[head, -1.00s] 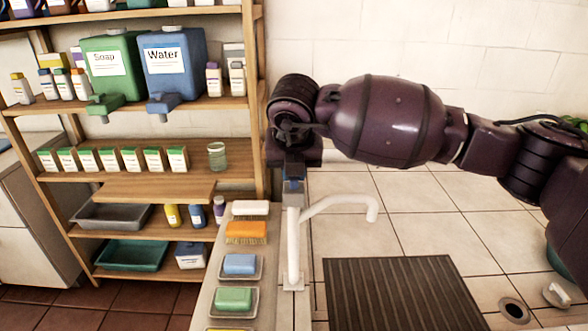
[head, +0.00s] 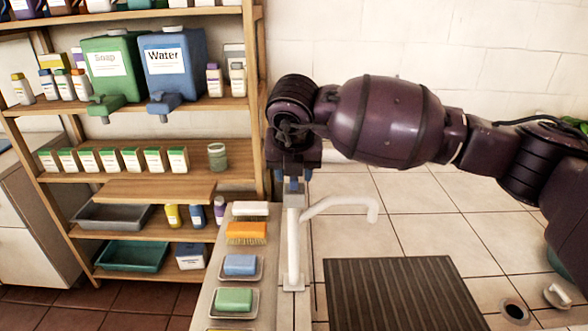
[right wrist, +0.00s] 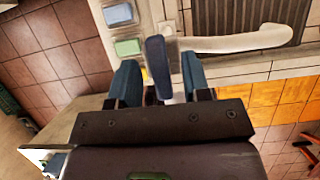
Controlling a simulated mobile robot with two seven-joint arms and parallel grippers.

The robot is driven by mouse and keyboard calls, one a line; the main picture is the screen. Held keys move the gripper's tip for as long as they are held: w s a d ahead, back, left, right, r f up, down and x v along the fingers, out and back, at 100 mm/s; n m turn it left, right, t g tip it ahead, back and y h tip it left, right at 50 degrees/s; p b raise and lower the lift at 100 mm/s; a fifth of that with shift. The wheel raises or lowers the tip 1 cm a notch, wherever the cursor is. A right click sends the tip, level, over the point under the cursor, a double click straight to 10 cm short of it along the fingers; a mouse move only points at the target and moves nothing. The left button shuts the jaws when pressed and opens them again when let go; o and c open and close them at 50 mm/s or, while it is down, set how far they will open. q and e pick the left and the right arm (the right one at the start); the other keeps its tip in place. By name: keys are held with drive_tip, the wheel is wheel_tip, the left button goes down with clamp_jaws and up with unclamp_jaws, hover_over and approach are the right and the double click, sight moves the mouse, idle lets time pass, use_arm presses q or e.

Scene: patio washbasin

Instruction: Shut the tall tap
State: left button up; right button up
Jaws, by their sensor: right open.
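The tall tap (head: 293,250) is a white upright column with a long bent spout (head: 340,203) that reaches right over the sink side. In the right wrist view its white spout (right wrist: 245,42) shows at the upper right, and a dark blue lever (right wrist: 157,62) stands at the centre. My right gripper (right wrist: 161,68) is open, with one blue finger on each side of the lever and visible gaps between. In the head view the right gripper (head: 292,186) is at the top of the tap, its fingertips partly hidden. My left gripper is out of view.
A ledge left of the tap holds a blue soap bar (head: 240,264), a green soap bar (head: 234,299) and an orange brush (head: 246,232). A wooden shelf (head: 155,190) with containers stands at the left. A dark ribbed mat (head: 395,290) lies right of the tap.

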drive_tip(key=v, duration=1)
drive_tip(key=shift+r, duration=0.4)
drive_tip(key=shift+s, duration=0.15)
